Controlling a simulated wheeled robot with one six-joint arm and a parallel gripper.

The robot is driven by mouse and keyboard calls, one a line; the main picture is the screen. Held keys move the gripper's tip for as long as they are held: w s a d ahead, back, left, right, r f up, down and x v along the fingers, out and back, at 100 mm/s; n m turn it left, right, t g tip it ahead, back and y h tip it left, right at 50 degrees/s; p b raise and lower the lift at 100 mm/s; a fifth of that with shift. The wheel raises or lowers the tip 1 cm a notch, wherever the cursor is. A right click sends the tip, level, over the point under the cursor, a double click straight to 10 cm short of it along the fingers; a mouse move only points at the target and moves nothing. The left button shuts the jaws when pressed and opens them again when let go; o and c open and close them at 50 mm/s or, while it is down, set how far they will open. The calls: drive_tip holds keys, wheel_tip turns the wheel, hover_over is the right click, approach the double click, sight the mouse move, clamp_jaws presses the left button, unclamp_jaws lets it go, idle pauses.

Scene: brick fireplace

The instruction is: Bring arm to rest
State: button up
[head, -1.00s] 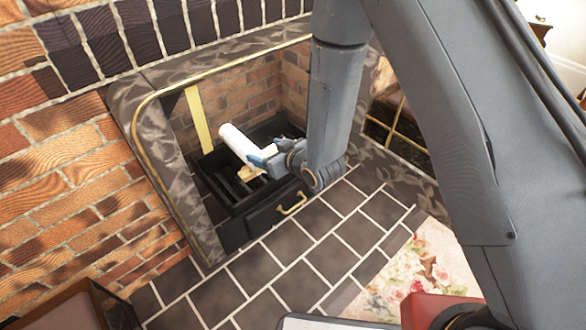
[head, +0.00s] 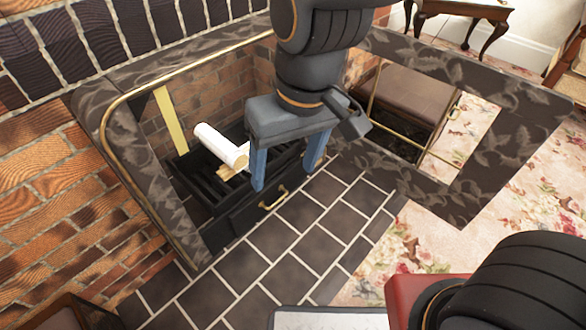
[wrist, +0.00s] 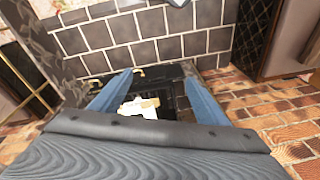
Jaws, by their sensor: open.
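My gripper (head: 286,172) hangs in the middle of the head view with its two blue fingers apart, pointing down. It is open, and nothing shows between the fingers in the head view. It is in front of and above the black fireplace grate (head: 232,222). A white roll-shaped piece (head: 218,144) and a tan wooden piece (head: 228,177) lie on the grate, left of the gripper. In the wrist view the white piece (wrist: 136,112) and tan piece (wrist: 150,103) show beyond my gripper (wrist: 158,85), partly hidden by its body.
A patterned stone surround with a brass rim (head: 108,115) frames the fireplace. Dark hearth tiles (head: 290,235) lie in front, clear of objects. A floral carpet (head: 420,250) lies to the right. A small wooden table (head: 455,12) stands at the back right.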

drive_tip(key=shift+g, duration=0.5)
drive_tip(key=s, duration=0.1)
drive_tip(key=s+d+r, duration=0.1)
drive_tip(key=s, duration=0.2)
drive_tip(key=shift+d+r, duration=0.2)
drive_tip(key=shift+r, duration=0.05)
idle(0.6)
drive_tip(key=d+r+m+h+p, duration=0.1)
drive_tip(key=d+r+m+p, duration=0.2)
drive_tip(key=d+r+p, duration=0.7)
drive_tip(key=d+r+m+p, duration=0.3)
drive_tip(key=d+r+p, duration=0.7)
drive_tip(key=r+p, duration=0.6)
drive_tip(key=p, duration=0.7)
drive_tip(key=shift+s+d+h, duration=0.15)
drive_tip(key=shift+d+h, duration=0.15)
drive_tip(key=shift+h, duration=0.1)
